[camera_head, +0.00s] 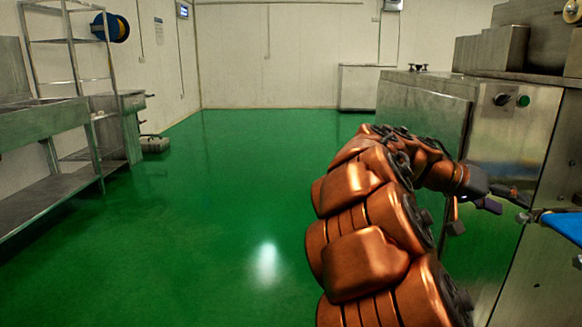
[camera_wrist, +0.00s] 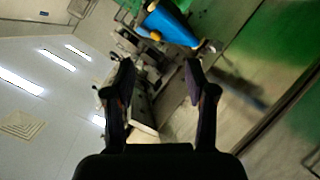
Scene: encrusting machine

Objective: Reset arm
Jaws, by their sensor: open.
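My copper-coloured arm rises from the bottom of the head view and bends over to the right. My gripper (camera_head: 500,205) is at its end, in front of the steel machine (camera_head: 428,112) on the right. In the wrist view my gripper (camera_wrist: 160,78) has its two dark fingers spread apart, with nothing between them. The machine (camera_wrist: 150,72) shows beyond the fingers in that tilted view. The end of a blue conveyor belt (camera_head: 565,226) is at the right edge of the head view, just right of the fingers. The blue belt also shows in the wrist view (camera_wrist: 170,24).
Steel sinks and a shelf rack (camera_head: 75,95) line the left wall. A blue hose reel (camera_head: 112,27) hangs there. A low steel cabinet (camera_head: 362,88) stands at the back. The green floor (camera_head: 215,200) between is clear. The machine front has control knobs (camera_head: 503,99).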

